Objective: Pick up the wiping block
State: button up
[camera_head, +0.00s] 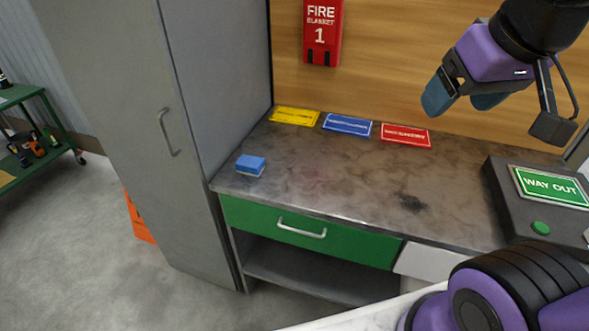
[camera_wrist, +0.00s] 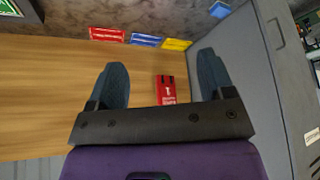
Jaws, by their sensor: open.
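The wiping block (camera_head: 250,165) is a small blue block with a paler underside. It lies on the left end of the grey counter (camera_head: 330,185), near the front edge and close to the tall cabinet. A small blue shape at the top edge of the wrist view looks like the same block (camera_wrist: 219,9). My gripper (camera_head: 462,100) is up at the right of the head view, in front of the wooden wall and far from the block. In the wrist view my gripper (camera_wrist: 162,68) has its two dark fingers wide apart with nothing held between them.
Yellow (camera_head: 295,116), blue (camera_head: 347,124) and red (camera_head: 405,135) plates lie along the counter's back. A grey cabinet (camera_head: 130,120) stands left of the block. A box with a green WAY OUT sign (camera_head: 551,187) stands right. A dark smudge (camera_head: 411,203) marks the counter; its middle is otherwise clear.

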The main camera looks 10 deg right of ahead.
aim_at(248, 164)
jog(key=i+j, duration=0.65)
jog(key=j, duration=0.2)
